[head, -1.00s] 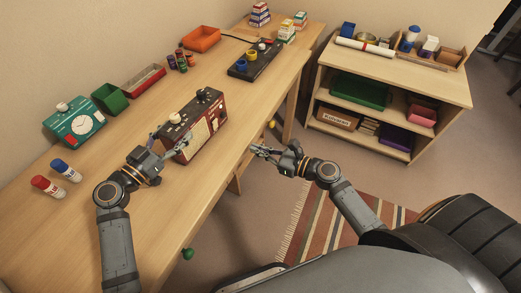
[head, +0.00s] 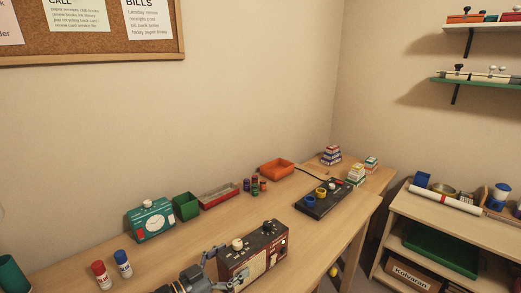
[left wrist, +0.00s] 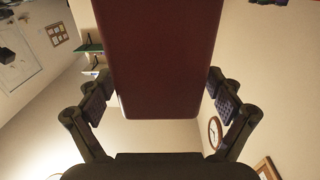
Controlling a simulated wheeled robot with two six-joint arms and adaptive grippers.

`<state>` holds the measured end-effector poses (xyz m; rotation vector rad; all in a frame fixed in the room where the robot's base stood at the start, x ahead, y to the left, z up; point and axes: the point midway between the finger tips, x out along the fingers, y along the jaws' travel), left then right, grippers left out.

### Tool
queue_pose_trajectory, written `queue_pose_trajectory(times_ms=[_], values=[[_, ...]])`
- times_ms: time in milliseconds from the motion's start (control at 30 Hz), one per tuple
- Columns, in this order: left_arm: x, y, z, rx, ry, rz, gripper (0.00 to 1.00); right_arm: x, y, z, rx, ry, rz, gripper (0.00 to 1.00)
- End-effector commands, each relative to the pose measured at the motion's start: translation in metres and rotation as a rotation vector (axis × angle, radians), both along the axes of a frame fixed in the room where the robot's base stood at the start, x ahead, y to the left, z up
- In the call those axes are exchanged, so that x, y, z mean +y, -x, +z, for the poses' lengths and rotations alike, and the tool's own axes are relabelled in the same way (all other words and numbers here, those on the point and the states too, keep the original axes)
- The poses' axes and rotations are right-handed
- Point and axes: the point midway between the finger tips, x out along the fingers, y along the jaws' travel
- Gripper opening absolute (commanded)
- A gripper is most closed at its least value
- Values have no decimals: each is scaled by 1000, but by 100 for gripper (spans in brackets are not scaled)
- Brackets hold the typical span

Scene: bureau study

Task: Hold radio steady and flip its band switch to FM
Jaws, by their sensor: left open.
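My left gripper (head: 214,268) is at the radio's left end. In the left wrist view the radio's plain dark red side (left wrist: 158,60) fills the middle, and the open fingers (left wrist: 160,98) stand on both sides of it with gaps showing. The band switch cannot be made out. My right gripper is outside both current views.
A teal clock-like box (head: 151,220), a green bin (head: 186,207), a red tray (head: 218,196) and an orange tray (head: 277,168) line the wall. Red (head: 101,275) and blue (head: 123,264) capped bottles stand left. A black board (head: 324,199) lies beyond the radio.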

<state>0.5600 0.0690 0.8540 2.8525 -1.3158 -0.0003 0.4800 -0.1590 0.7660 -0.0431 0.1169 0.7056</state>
Motion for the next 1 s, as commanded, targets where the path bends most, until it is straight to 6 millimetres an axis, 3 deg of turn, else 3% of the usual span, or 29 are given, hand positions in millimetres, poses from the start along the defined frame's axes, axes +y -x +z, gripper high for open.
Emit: queue_pose_trajectory(times_ms=[167, 400, 600, 1000], values=[[13, 11, -2, 1, -6, 1, 92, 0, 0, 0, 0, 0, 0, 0], [57, 49, -3, 4, -10, -3, 92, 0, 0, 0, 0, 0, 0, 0], [81, 70, -2, 1, -6, -3, 92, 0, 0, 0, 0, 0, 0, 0], [91, 78, 0, 1, 1, 0, 92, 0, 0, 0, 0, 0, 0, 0]])
